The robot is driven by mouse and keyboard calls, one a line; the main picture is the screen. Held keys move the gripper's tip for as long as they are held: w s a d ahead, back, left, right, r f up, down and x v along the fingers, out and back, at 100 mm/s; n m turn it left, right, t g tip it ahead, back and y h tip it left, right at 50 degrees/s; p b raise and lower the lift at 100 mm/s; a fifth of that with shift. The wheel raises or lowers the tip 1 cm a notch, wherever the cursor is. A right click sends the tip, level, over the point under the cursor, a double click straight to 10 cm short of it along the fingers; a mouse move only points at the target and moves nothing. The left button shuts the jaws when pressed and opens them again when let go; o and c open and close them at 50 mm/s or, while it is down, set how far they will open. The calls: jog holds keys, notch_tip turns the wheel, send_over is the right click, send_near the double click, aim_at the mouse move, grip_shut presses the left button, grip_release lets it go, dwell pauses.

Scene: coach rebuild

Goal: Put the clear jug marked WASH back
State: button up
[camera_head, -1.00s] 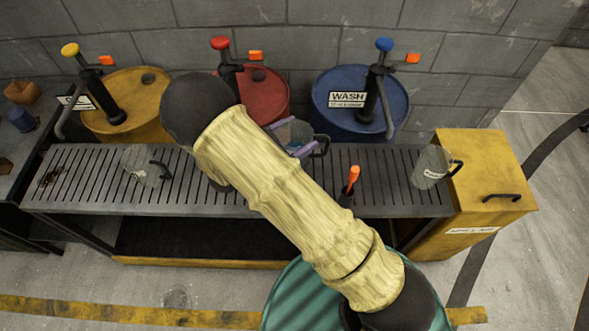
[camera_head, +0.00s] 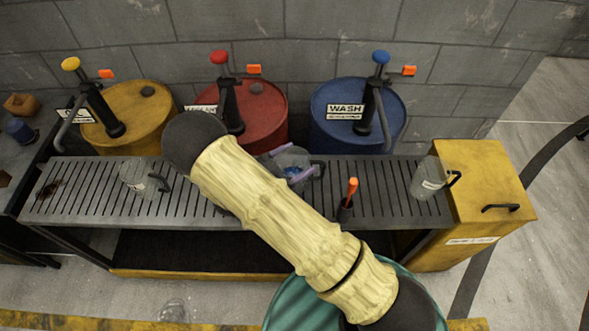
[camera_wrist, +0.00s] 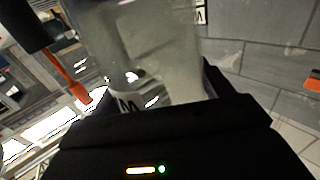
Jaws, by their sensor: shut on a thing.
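My gripper (camera_head: 289,164), with purple-tinted fingers, is shut on a clear jug (camera_head: 293,158) with a dark handle, over the back middle of the slatted rack (camera_head: 230,204). My arm hides part of both. I cannot tell whether the jug touches the rack. In the wrist view the clear jug (camera_wrist: 165,55) fills the middle, with a label showing one letter, M or an inverted W. A second clear jug (camera_head: 138,177) stands at the rack's left. A third (camera_head: 428,178) stands at its right end. Their labels are too small to read.
Behind the rack stand a yellow drum (camera_head: 135,105), a red drum (camera_head: 268,110) and a blue drum (camera_head: 330,120) labelled WASH, each with a pump. An orange-handled tool (camera_head: 352,187) stands upright just right of the held jug. A yellow cabinet (camera_head: 485,165) adjoins the rack's right end.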

aim_at(305, 164)
jog(key=shift+f, duration=2.05)
jog(key=shift+f, duration=0.1)
jog(key=o, duration=1.6)
